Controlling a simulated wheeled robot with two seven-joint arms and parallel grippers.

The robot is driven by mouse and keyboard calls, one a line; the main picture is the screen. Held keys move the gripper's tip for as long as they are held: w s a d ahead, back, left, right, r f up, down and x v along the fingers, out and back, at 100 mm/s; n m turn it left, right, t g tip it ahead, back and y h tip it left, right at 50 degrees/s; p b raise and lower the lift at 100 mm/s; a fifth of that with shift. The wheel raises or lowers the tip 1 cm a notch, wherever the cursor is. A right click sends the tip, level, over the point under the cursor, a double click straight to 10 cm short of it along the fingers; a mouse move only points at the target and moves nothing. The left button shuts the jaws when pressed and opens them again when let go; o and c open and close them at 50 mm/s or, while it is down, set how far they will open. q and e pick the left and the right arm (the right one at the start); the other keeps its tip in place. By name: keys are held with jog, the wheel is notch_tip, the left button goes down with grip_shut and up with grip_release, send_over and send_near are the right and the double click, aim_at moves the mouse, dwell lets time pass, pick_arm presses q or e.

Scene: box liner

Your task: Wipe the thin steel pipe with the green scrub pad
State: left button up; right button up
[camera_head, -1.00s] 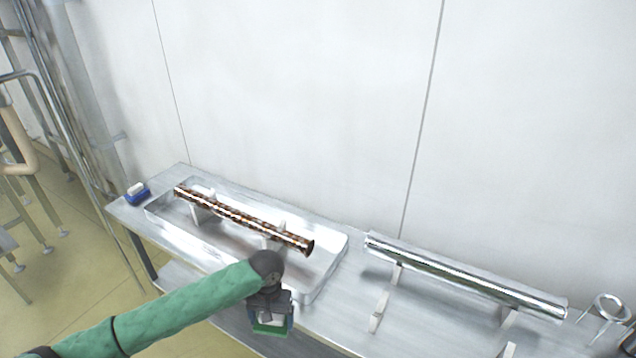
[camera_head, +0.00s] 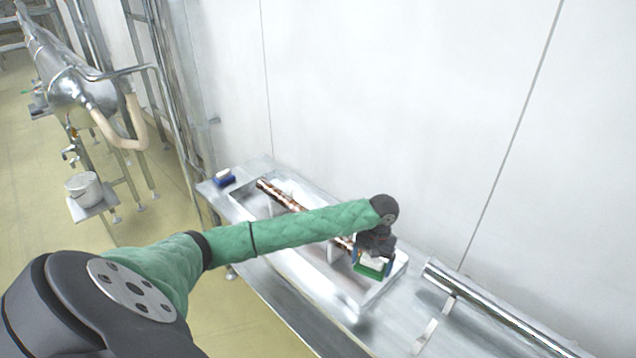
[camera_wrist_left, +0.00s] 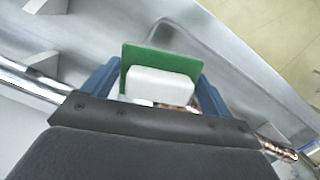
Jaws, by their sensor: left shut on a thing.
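In the left wrist view a bare shiny pipe (camera_wrist_left: 30,84) shows at the left. My left gripper (camera_head: 373,256) is shut on the white grip of the green scrub pad (camera_head: 371,269). The pad (camera_wrist_left: 150,62) also shows between blue fingers in the left wrist view. It appears over the right end of the tray, left of the steel pipe and apart from it. My right gripper is out of view.
A brown-speckled pipe (camera_head: 283,196) lies on supports in a shallow metal tray (camera_head: 352,303), partly hidden by my arm. A blue pad with a white grip (camera_head: 224,178) sits at the bench's left end. A plain wall (camera_head: 400,100) stands behind the bench.

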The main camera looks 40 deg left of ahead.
pick_arm(q)
jog(key=w+a+r+n+p, duration=0.2)
jog(key=w+a+r, duration=0.1)
jog(key=a, duration=0.2)
jog(key=w+a+r+n+p, duration=0.1)
jog(key=w+a+r, duration=0.15)
jog(key=a, duration=0.35)
jog(key=w+a+n+p, duration=0.1)
jog(key=w+a+n, duration=0.1)
jog(key=a+n, duration=0.3)
jog(key=w+a+f+n+t+h+p, duration=0.1)
jog(key=w+a+n, duration=0.2)
jog(key=a, duration=1)
jog(key=shift+a+f+n, duration=0.3)
jog(key=shift+a+n, duration=0.05)
jog(key=shift+n, duration=1.35)
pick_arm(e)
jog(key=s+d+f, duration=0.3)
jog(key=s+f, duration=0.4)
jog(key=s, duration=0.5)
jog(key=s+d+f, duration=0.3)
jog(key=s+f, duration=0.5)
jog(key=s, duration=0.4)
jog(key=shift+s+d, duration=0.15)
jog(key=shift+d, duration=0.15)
